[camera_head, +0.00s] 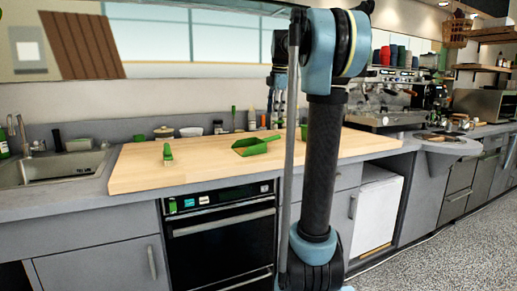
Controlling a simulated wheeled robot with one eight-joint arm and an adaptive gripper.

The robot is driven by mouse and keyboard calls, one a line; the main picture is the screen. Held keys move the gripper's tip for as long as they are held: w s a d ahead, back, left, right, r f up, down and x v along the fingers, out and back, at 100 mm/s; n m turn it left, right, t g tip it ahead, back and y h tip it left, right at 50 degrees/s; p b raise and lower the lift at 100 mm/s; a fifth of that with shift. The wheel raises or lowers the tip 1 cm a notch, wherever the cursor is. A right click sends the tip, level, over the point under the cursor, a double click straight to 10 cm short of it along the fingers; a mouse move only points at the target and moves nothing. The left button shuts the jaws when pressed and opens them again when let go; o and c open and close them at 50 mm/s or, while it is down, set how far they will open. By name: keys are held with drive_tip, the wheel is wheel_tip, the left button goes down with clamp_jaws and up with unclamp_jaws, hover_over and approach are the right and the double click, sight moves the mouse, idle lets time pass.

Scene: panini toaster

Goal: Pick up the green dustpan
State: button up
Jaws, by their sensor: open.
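The green dustpan (254,146) lies on the wooden counter board, left of my arm's upright links. My gripper (277,122) hangs behind and beside my arm, over the back of the board, above and to the right of the dustpan. It looks small and partly hidden by my arm. Its fingers are open, with nothing seen between them, and appear apart from the dustpan.
The wooden board (205,172) is mostly clear. A green-handled tool (168,154) stands on its left part. Bowls (163,132) and bottles line the back. A sink (60,168) is at left and a coffee machine (385,97) at right. An oven (222,240) sits below the counter.

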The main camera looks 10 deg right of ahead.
sight(270, 139)
drive_tip(key=w+f, duration=0.2)
drive_tip(key=f, duration=0.1)
drive_tip(key=w+f+n, duration=0.1)
drive_tip(key=w+f, duration=0.1)
drive_tip(key=f, duration=0.1)
drive_tip(key=w+f+n, duration=0.1)
drive_tip(key=f, duration=0.3)
drive_tip(key=shift+w+a, duration=0.25)
drive_tip(key=shift+w, duration=0.15)
drive_tip(key=shift+w+a+f, duration=0.1)
drive_tip(key=shift+w+f, duration=0.1)
drive_tip(key=shift+f, duration=0.65)
drive_tip(key=shift+w+d+f, duration=0.1)
drive_tip(key=shift+w+f, duration=0.15)
drive_tip(key=shift+f, duration=0.65)
drive_tip(key=shift+w+a+f, duration=0.1)
drive_tip(key=shift+w+f, duration=0.1)
drive_tip(key=shift+f, duration=0.65)
clamp_jaws()
